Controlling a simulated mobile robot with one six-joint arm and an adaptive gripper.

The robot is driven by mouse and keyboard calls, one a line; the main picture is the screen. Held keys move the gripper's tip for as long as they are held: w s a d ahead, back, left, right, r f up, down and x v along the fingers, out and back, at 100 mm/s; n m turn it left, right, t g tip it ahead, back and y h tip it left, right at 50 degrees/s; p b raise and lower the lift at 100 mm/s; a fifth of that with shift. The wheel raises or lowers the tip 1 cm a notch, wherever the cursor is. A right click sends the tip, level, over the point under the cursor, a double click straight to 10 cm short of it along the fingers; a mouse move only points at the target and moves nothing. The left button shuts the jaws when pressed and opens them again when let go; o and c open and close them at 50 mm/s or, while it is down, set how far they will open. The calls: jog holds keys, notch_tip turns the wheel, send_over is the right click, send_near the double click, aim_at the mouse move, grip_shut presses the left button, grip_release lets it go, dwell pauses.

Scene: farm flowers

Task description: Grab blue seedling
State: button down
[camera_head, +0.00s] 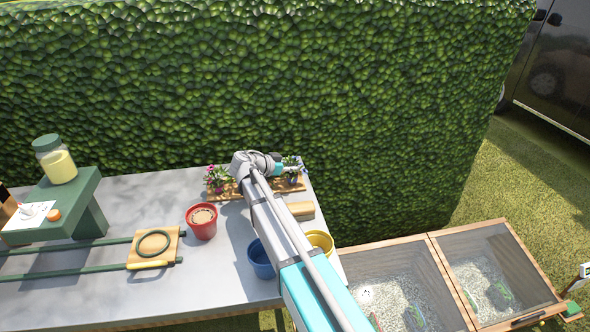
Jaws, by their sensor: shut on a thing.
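The blue seedling (292,178) stands at the right end of a wooden board (232,191) at the back right of the table. It has green leaves and small bluish-purple blooms. My gripper (291,168) reaches it from the left and is shut on it; the fingers are small and partly mixed with the leaves. Whether the seedling is lifted off the board cannot be told. A second seedling (217,176) with pink flowers stands at the board's left end. My arm hides the middle of the board.
A red pot (202,222) with soil, a blue pot (260,262) and a yellow pot (320,241) stand near my arm. A tan roll (301,209) lies by the right edge. A hedge (400,100) rises behind the table. Framed gravel beds (484,232) lie to the right.

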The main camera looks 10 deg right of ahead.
jog(key=shift+r, duration=0.15)
notch_tip(320, 180, up, 2)
jog(key=shift+r+p, duration=0.1)
jog(key=shift+p, duration=1.15)
jog(key=s+a+r+p, duration=0.7)
jog(key=s+r+p, duration=0.3)
jog(key=s, duration=0.2)
jog(key=shift+r, duration=0.2)
